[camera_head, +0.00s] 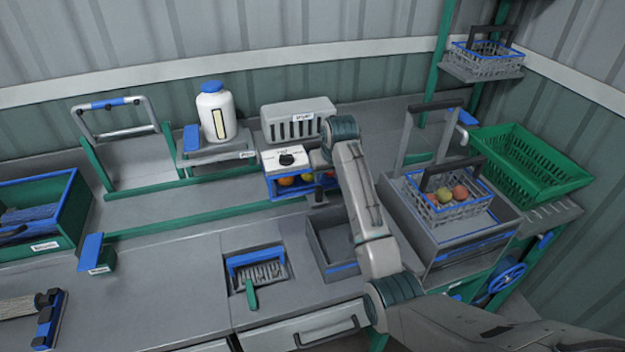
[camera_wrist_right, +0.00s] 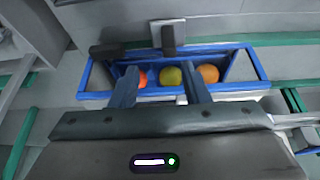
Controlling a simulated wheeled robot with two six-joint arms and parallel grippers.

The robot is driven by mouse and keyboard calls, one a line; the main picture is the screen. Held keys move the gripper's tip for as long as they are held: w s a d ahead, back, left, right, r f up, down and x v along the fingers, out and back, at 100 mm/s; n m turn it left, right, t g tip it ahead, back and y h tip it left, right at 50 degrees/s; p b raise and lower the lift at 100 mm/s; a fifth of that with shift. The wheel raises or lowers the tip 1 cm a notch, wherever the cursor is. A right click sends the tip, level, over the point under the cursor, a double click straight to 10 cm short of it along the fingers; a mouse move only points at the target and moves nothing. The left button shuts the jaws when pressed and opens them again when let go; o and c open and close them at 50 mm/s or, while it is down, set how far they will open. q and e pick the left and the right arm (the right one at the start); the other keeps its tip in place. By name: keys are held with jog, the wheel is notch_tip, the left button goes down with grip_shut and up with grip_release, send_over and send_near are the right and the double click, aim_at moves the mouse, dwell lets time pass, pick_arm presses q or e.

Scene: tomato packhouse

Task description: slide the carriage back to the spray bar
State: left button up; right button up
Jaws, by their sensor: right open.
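The carriage, a blue-edged tray (camera_head: 300,188) holding a few round fruits, sits at the right end of the green rails in the head view. In the right wrist view the tray (camera_wrist_right: 92,82) holds red, yellow-green and orange fruit. A grey upright handle with a dark knob (camera_wrist_right: 168,36) stands at its far edge. My right gripper (camera_wrist_right: 160,78) is open and empty, its fingertips over the tray, apart from the handle. In the head view my arm hides part of this. A hoop-shaped bar (camera_head: 108,104) with a blue sleeve stands at the left; I cannot tell whether it is the spray bar. My left gripper is out of view.
Green rails (camera_head: 200,221) run left to a blue-topped block (camera_head: 92,250). Behind the tray are a dial box (camera_head: 270,160) and a slotted grey box (camera_head: 285,110). A white bottle (camera_head: 216,112) stands behind the rails. A wire basket (camera_head: 478,209) of fruit stands right of my arm.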

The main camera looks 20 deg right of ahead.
aim_at(319, 188)
jog(key=p+x, duration=0.1)
jog(key=x, duration=0.2)
jog(key=a+p+x, duration=0.1)
jog(key=x, duration=0.1)
jog(key=shift+a+f, duration=0.1)
jog(key=shift+f, duration=0.35)
jog(key=x, duration=0.2)
jog(key=shift+w+a+f+p, duration=0.1)
jog(key=shift+w+f+p, duration=0.2)
jog(key=shift+w, duration=0.05)
jog(key=shift+w+f, duration=0.2)
jog(key=shift+f, duration=0.5)
jog(key=shift+c, duration=1.3)
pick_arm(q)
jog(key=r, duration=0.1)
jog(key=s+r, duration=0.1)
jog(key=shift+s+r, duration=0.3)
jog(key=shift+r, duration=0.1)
pick_arm(e)
grip_shut()
